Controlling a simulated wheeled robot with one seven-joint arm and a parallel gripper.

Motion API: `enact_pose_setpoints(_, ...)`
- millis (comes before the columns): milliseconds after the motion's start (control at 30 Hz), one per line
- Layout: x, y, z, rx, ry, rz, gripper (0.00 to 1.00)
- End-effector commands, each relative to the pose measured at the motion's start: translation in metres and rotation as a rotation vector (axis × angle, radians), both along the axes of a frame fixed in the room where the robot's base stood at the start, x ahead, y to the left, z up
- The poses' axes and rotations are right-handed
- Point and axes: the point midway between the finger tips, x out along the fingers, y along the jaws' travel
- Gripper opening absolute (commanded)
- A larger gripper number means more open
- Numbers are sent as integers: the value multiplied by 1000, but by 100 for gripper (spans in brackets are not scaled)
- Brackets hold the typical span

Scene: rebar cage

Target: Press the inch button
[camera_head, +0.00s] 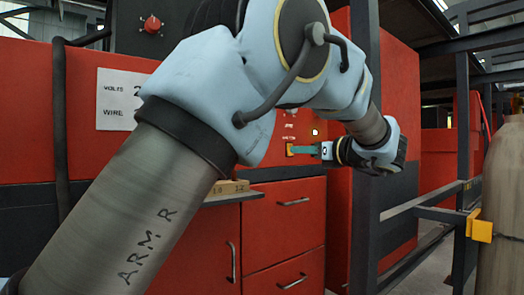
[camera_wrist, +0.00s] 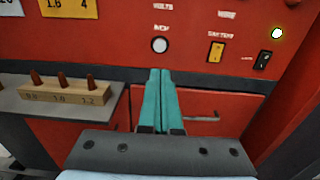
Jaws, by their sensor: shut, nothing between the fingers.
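The inch button (camera_wrist: 159,45) is a round white button with a dark rim on the red panel, under the label INCH, in the wrist view. My gripper (camera_wrist: 160,71) has its two teal fingers together, empty, with the tips just below the button in the picture. No contact with the button shows; the depth gap is hard to judge. In the head view my gripper (camera_head: 300,150) reaches left toward the red machine front, and I cannot make out the inch button there.
Right of the button are a yellow switch (camera_wrist: 216,52), a black rocker switch (camera_wrist: 263,60) and a lit lamp (camera_wrist: 277,33). A wooden block (camera_wrist: 67,98) with several copper-coloured tips stands on a grey shelf (camera_wrist: 17,98) at left. A gas cylinder (camera_head: 503,215) stands at far right.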

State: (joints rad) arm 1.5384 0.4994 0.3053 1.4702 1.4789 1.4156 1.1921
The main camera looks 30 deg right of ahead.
Motion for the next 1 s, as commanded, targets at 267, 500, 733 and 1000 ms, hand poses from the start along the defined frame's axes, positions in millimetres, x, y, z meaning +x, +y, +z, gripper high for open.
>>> enact_pose_setpoints(267,15,4,1,-1,0,4,0)
enact_pose_setpoints(500,60,13,2,0,2,4,0)
enact_pose_setpoints(733,104,22,2,0,1,4,0)
enact_pose_setpoints(1000,134,27,1,-1,2,1,0)
